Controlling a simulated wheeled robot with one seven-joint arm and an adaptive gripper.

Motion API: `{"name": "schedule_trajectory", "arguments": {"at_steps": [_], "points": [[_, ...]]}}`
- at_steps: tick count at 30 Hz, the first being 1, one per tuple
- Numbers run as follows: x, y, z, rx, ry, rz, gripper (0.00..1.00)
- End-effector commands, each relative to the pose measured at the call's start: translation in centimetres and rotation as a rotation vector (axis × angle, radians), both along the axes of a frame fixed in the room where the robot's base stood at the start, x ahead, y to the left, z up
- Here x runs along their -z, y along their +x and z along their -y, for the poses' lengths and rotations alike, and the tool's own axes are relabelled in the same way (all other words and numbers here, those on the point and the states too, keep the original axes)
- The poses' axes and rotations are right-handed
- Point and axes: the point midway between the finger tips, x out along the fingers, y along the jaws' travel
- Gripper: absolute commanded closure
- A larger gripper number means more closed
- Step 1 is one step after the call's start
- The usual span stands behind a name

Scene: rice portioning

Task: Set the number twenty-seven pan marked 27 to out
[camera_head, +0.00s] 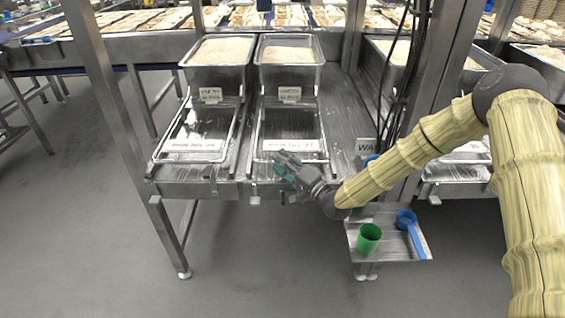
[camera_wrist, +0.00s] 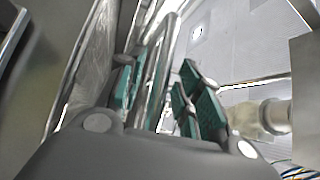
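Two steel pans of rice stand at the back of the metal frame, a left pan (camera_head: 187,76) and a right pan (camera_head: 262,76). Small white labels hang on their fronts; I cannot read 27 on either. In front of each lies an empty clear or shiny framed tray, left (camera_head: 230,137) and right (camera_head: 322,132), with a label near its front. My gripper (camera_head: 280,168) is at the front edge of the right tray. In the wrist view its green-padded fingers (camera_wrist: 160,95) are apart, with a metal rim (camera_wrist: 152,70) between them. I cannot tell whether they touch it.
A small steel shelf (camera_head: 385,250) below right holds a green cup (camera_head: 369,238) and a blue scoop (camera_head: 408,222). Frame posts and hanging black cables (camera_head: 398,80) stand right of the pans. A long table of food trays runs behind. The floor at front left is clear.

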Motion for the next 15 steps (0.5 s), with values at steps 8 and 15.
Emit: {"name": "schedule_trajectory", "arguments": {"at_steps": [8, 15], "points": [[-0.02, 0.03, 0.01, 0.001, 0.0, 0.0, 0.74], [-0.01, 0.02, 0.05, 0.001, 0.0, 0.0, 1.0]]}}
